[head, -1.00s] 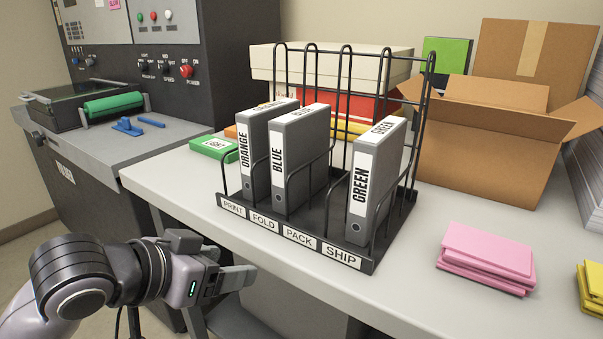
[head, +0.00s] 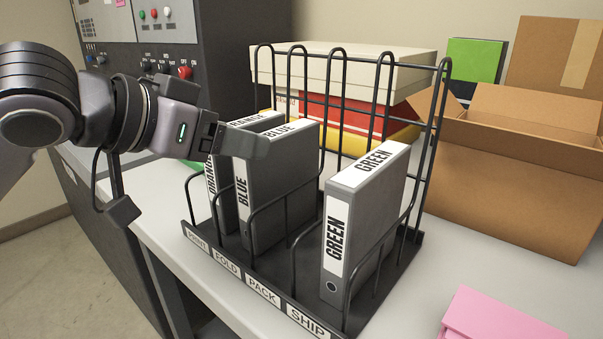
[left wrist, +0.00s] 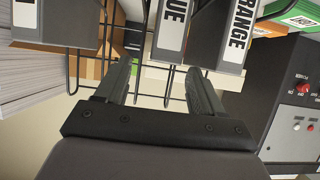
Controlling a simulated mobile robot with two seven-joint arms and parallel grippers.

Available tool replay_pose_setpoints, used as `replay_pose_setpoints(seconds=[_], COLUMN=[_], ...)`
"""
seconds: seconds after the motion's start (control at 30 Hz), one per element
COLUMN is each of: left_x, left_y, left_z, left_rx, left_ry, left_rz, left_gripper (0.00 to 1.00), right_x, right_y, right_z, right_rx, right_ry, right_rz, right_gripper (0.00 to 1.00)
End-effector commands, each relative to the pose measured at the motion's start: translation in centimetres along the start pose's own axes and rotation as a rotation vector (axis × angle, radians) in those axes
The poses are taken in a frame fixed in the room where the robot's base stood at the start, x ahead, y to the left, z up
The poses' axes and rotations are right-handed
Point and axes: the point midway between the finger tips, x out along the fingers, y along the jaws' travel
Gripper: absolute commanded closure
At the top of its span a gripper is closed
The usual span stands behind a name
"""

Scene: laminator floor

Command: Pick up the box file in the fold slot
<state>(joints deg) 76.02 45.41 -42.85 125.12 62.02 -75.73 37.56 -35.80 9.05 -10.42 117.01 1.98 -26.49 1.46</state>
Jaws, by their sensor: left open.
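The black wire rack (head: 262,277) has slots labelled PRINT, FOLD, PACK and SHIP. The grey box file labelled BLUE (head: 262,190) stands upright in the FOLD slot; its spine also shows in the left wrist view (left wrist: 172,28). The ORANGE file (head: 216,200) stands in PRINT, and the GREEN file (head: 362,205) stands in SHIP. My left gripper (head: 250,143) is open and empty, by the upper part of the BLUE and ORANGE files. In the left wrist view the BLUE spine shows ahead, roughly between the finger lines; contact cannot be told.
An open cardboard box (head: 510,175) stands right of the rack. Pink paper (head: 490,318) lies at the front right. A cream-lidded box (head: 345,68) sits behind the rack. The laminator panel (head: 150,40) is at the back left. The PACK slot is empty.

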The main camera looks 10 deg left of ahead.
Motion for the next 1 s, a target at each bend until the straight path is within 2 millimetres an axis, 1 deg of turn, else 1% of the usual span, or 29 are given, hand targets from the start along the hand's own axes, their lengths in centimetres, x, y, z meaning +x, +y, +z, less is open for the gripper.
replay_pose_setpoints(seconds=[0.13,0.27,0.47,0.5,0.6,0.7,0.8,0.97,1.0], left_x=[0.0,1.0,3.4,4.0,5.6,6.7,7.1,7.1,7.1], left_y=[0.0,0.0,-0.2,-0.3,-0.5,-0.5,-0.4,-0.5,-0.5], left_z=[-0.1,-0.1,0.0,0.1,0.1,0.0,0.0,0.0,0.0], left_rx=[-0.001,-0.001,-0.002,-0.002,-0.001,-0.001,0.001,0.001,0.001], left_ry=[0.001,0.001,0.000,-0.001,-0.001,0.001,0.001,0.001,0.001], left_rz=[-0.001,0.001,0.001,0.000,0.001,0.000,0.001,0.000,0.000], left_gripper=[0.32,0.32,0.32,0.32,0.32,0.32,0.32,0.32,0.35], right_x=[0.0,0.0,-0.1,-0.1,0.0,0.0,0.0,0.1,0.1], right_y=[-0.1,-0.1,-0.4,-0.4,-0.5,-0.5,-0.5,-0.4,-0.4], right_z=[0.0,0.4,1.1,1.2,1.2,1.2,1.2,1.0,0.9], right_rx=[0.001,0.002,0.010,0.011,0.013,0.013,0.013,0.012,0.012], right_ry=[-0.001,-0.005,-0.016,-0.017,-0.017,-0.016,-0.016,-0.012,-0.010], right_rz=[-0.001,-0.002,-0.005,-0.005,-0.005,-0.005,-0.005,-0.005,-0.004], right_gripper=[1.00,1.00,1.00,1.00,1.00,1.00,1.00,1.00,1.00])
